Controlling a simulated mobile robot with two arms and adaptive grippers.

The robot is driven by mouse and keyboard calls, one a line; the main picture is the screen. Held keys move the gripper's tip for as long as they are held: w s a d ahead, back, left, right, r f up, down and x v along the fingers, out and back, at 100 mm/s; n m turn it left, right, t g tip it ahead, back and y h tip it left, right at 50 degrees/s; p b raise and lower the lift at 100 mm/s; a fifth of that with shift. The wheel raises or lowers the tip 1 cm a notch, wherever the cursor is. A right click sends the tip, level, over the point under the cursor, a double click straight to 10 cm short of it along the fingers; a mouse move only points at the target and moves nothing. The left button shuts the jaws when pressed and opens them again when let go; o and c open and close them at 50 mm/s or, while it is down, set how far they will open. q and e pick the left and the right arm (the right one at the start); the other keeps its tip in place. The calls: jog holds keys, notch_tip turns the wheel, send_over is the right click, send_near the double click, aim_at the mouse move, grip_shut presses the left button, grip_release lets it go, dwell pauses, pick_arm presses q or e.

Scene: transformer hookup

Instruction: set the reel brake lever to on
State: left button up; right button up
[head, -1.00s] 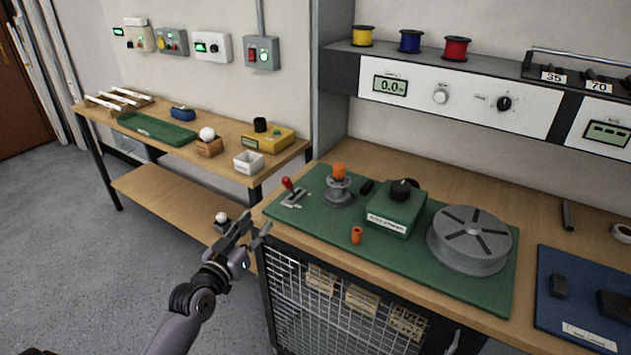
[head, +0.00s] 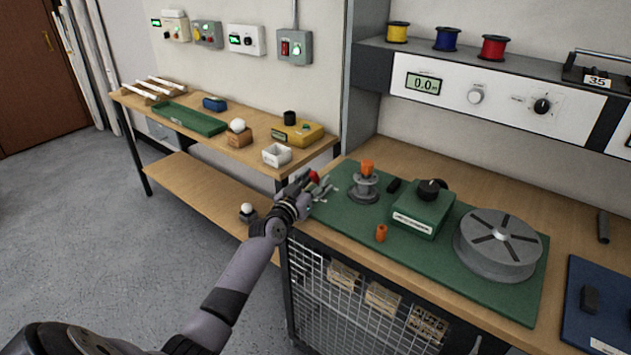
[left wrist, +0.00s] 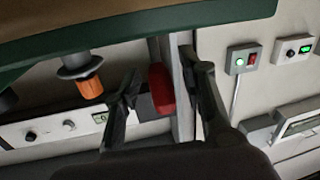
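The reel brake lever's red knob (head: 314,177) shows at the left end of the green mat, partly behind my left gripper (head: 308,188). Its base is mostly hidden by the gripper. In the left wrist view the red knob (left wrist: 161,90) lies between the two fingers of my left gripper (left wrist: 160,78). The fingers are apart, with a gap visible on both sides of the knob. The lever's setting cannot be read from here. My right gripper is not in view.
On the green mat (head: 450,277) stand a grey post with an orange top (head: 366,180), an orange cylinder (head: 381,233), a green box with a black knob (head: 424,209) and a grey reel (head: 498,245). A lower side table (head: 215,143) stands to the left.

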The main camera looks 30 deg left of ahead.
pick_arm(q)
jog(key=shift+w, duration=0.3)
jog(key=shift+c, duration=0.3)
grip_shut()
dwell(0.5)
